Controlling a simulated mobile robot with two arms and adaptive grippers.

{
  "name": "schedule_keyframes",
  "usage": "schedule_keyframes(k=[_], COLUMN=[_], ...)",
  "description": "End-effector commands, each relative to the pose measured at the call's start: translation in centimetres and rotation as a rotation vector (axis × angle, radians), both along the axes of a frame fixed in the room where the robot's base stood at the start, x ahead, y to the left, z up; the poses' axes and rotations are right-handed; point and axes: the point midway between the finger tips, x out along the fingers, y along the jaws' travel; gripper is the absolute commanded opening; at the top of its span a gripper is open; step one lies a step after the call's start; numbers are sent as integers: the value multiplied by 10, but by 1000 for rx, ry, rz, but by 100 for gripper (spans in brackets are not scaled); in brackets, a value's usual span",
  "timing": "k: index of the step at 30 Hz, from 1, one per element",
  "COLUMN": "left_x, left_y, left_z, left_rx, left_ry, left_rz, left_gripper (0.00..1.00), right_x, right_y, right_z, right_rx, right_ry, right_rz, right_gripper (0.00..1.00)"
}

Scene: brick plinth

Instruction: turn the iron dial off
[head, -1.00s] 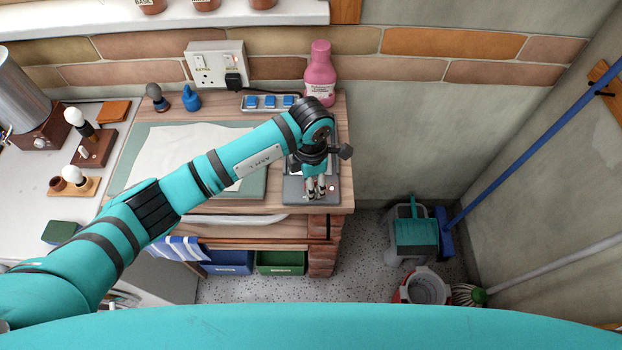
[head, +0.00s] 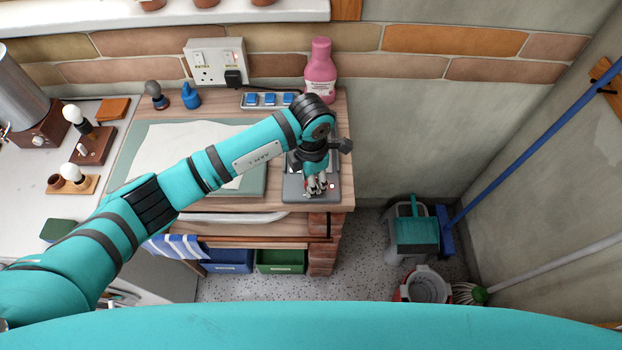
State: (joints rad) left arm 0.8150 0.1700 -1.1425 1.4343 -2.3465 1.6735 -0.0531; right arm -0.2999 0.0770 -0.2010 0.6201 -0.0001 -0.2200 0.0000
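A dark grey flat unit (head: 296,194) lies at the right end of the wooden bench, with a small reddish light on its front right part. My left arm reaches over it from the left. My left gripper (head: 316,189) points down at the unit's front part, its fingers close over the surface. The fingers look bunched, but I cannot tell whether they are shut or touch anything. I cannot make out the iron's dial; the gripper and wrist cover much of the unit. My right gripper is out of view.
A pink bottle (head: 320,71) and a strip with blue switches (head: 268,99) stand behind the wrist. A wall socket (head: 216,63) with a black plug is behind. A pale cloth (head: 165,160) lies left. Floor right of the bench holds buckets (head: 425,286).

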Motion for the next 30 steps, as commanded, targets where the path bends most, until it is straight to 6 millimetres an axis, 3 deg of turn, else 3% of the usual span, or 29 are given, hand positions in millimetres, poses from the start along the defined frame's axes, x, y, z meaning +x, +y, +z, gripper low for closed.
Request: schedule_keyframes(k=[30], left_x=[0], left_y=[0], left_z=[-1], left_rx=[0], left_ry=[1], left_rz=[901], left_gripper=[0], right_x=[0], right_y=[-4], right_z=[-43], right_rx=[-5], right_ry=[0], right_rz=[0], right_gripper=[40])
